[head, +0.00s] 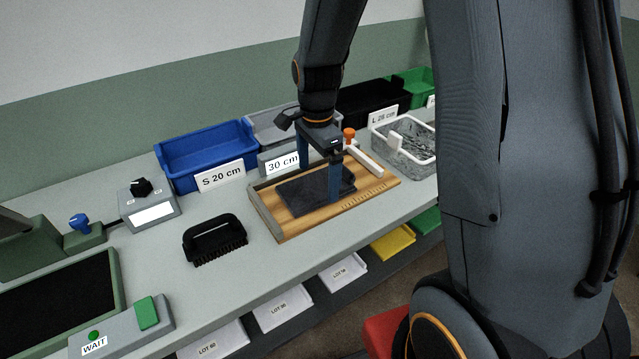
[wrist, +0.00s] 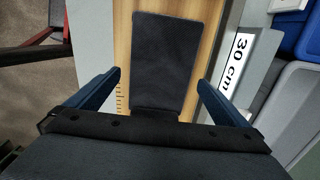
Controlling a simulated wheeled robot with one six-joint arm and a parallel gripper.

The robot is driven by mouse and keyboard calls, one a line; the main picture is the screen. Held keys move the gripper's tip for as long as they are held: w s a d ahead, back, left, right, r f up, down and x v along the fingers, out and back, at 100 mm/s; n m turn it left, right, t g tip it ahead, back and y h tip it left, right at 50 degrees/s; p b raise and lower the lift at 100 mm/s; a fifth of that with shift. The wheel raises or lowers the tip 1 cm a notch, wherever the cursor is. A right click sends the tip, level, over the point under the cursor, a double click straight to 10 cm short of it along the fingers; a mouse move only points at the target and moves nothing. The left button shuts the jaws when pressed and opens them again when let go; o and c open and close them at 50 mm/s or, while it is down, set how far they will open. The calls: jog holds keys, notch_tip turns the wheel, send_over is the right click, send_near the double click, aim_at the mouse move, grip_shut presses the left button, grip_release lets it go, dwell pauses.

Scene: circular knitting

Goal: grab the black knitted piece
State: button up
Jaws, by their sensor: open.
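The black knitted piece (head: 300,197) lies flat on a wooden measuring board (head: 284,233). In the wrist view the piece (wrist: 166,62) is a dark rectangle on the wooden board (wrist: 122,50), with a narrower part toward my gripper. My gripper (head: 320,185) is over the board, pointing down, with one blue finger in front of the piece and one behind. In the wrist view my gripper (wrist: 159,80) is open, its fingers on either side of the piece and apart from it. How high the fingertips are above the board is hard to tell.
A blue bin (head: 207,155) marked S 20 cm, a grey bin (head: 280,127) and a black bin (head: 375,100) stand behind the board. A grey basket (head: 404,150) is to its right. A black brush (head: 215,240) lies to its left. The bench between is clear.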

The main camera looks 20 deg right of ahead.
jog(key=shift+f, duration=1.05)
jog(key=c, duration=1)
jog(key=shift+r, duration=0.1)
